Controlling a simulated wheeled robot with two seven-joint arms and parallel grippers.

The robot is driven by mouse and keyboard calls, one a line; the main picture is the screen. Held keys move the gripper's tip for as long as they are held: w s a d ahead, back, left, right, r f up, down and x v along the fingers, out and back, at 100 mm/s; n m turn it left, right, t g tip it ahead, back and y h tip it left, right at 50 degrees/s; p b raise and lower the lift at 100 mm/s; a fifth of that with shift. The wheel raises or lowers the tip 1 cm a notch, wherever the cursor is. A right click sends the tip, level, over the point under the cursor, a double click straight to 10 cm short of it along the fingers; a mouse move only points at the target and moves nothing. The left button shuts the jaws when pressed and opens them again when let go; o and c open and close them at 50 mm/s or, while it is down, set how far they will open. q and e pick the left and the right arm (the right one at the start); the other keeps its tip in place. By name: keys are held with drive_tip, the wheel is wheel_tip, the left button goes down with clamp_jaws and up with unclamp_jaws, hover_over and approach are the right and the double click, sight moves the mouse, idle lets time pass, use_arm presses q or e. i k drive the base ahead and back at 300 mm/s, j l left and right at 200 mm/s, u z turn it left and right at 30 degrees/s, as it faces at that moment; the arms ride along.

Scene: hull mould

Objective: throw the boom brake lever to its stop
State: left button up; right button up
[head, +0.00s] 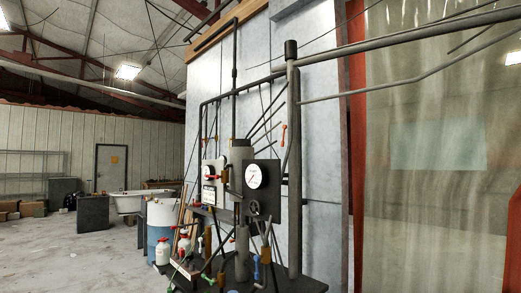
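A dark upright post (294,170) stands at the middle right and carries a long boom pipe (400,40) that runs off to the right. A small orange-red handle (283,134) shows beside the post, in front of the pale panel wall. It may be the brake lever, but I cannot tell for certain. Several other small levers and valve handles, one blue (257,268) and one green (200,243), sit low around the machine. Neither of my grippers is in view.
A dark box with a white dial gauge (254,176) and a handwheel faces me. White bottles (162,251) and a blue-and-white drum (160,222) stand at its left. A translucent curtain (440,170) hangs at right. The concrete floor (60,260) at left is clear.

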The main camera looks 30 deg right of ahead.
sight(284, 127)
drive_tip(key=i+z, duration=0.4)
drive_tip(key=i+j+z, duration=0.1)
drive_tip(key=i+z, duration=0.25)
drive_tip(key=i+j+z, duration=0.2)
drive_tip(key=i+z, duration=0.2)
